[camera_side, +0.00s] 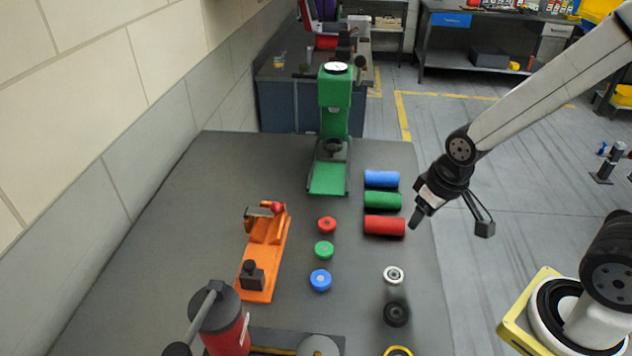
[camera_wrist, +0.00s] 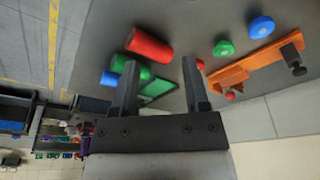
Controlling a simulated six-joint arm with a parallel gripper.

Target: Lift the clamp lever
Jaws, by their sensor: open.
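The orange clamp fixture (camera_side: 266,258) lies on the grey table, left of the small coloured discs. Its lever (camera_side: 259,212), a grey bar with a red knob (camera_side: 277,207) at its right end, lies across the far end of the fixture. In the wrist view the orange fixture (camera_wrist: 262,62) is at the right, with the red knob (camera_wrist: 230,97) below its left end. My gripper (camera_side: 452,226) is open and empty. It hangs at the right of the table, apart from the clamp. In the wrist view the fingers (camera_wrist: 160,68) are spread with nothing gripped between them.
A green press (camera_side: 334,120) stands at the back. Red, green and blue cylinders (camera_side: 384,225) lie near the right edge. Red, green and blue discs (camera_side: 324,250) stand between clamp and cylinders. A red and black tool (camera_side: 225,325) is at the front. Table left of the clamp is clear.

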